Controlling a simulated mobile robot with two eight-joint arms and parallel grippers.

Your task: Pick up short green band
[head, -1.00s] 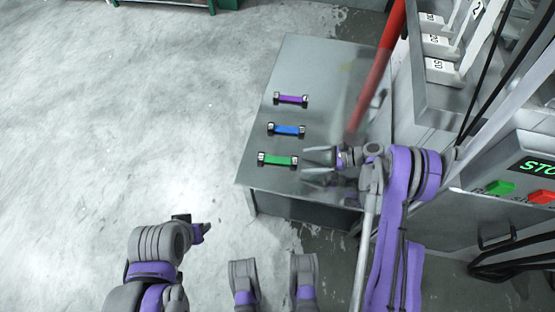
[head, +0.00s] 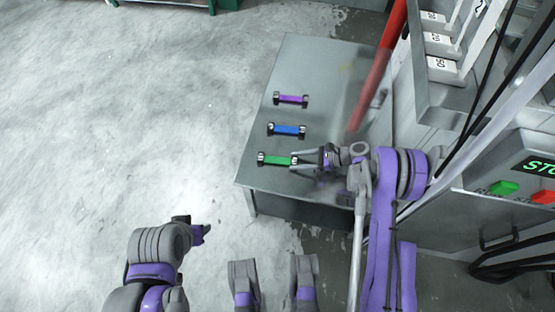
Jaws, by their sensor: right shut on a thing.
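The short green band (head: 275,160) lies on the grey metal table (head: 320,65) near its front left edge, with a dark metal clip at each end. My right gripper (head: 295,161) reaches in from the right and is shut on the right end of the green band. The band appears to rest at table level; a small lift cannot be told. My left arm is at the lower left, away from the table. The fingers of my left gripper (head: 203,230) are too small to tell open from shut.
A blue band (head: 287,130) and a purple band (head: 291,99) lie behind the green one on the table. A red slanted pole (head: 383,65) stands over the table's right side. Open floor lies left.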

